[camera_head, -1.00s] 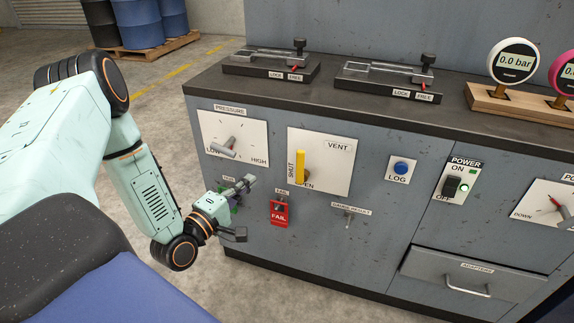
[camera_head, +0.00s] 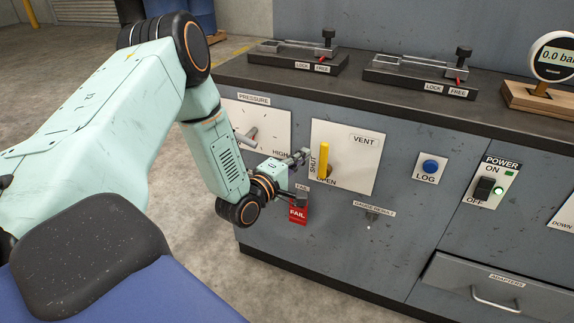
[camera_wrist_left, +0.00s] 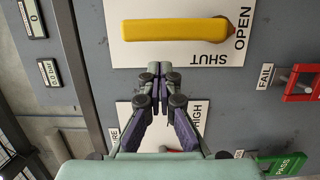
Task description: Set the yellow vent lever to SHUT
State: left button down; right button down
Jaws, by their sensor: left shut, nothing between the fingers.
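The yellow vent lever (camera_head: 323,160) stands upright on the white VENT plate (camera_head: 360,150) in the head view. SHUT is printed to its left and OPEN below it. In the left wrist view the lever (camera_wrist_left: 178,31) lies across the top, with OPEN at its right end and SHUT below it. My left gripper (camera_head: 303,156) is shut and empty at the plate's left edge, left of the lever. In the left wrist view its closed fingertips (camera_wrist_left: 160,70) point at the lever with a small gap showing. My right gripper is not in view.
The PRESSURE knob (camera_head: 249,137) is left of my gripper. The red FAIL tag (camera_head: 298,214) hangs just below it; a green PASS tag (camera_wrist_left: 283,164) shows in the left wrist view. The LOG button (camera_head: 430,167) and power switch (camera_head: 484,189) are to the right.

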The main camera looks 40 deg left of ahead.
aim_at(323, 155)
pick_arm(q)
jog(key=shift+w+d, duration=0.2)
jog(key=shift+d, duration=0.65)
jog(key=shift+w+d+r+m, duration=0.1)
jog(key=shift+d+r+m, duration=0.1)
jog(key=shift+d+m, duration=0.3)
jog(key=m, duration=0.1)
jog(key=d+m+p, duration=0.1)
jog(key=g+p, duration=0.1)
jog(key=shift+w+d+r+m, duration=0.25)
jog(key=shift+d+r+m, duration=0.05)
jog(key=shift+d+m, duration=0.1)
jog(key=w+d+f+m+g+y+p, duration=0.1)
jog(key=d+f+m, duration=0.4)
jog(key=m, duration=0.5)
jog(key=shift+w+d+m+g+y+p, duration=0.4)
jog(key=shift+d+g+y+p, duration=0.2)
jog(key=shift+d+y+p, duration=0.65)
jog(key=shift+f, duration=0.2)
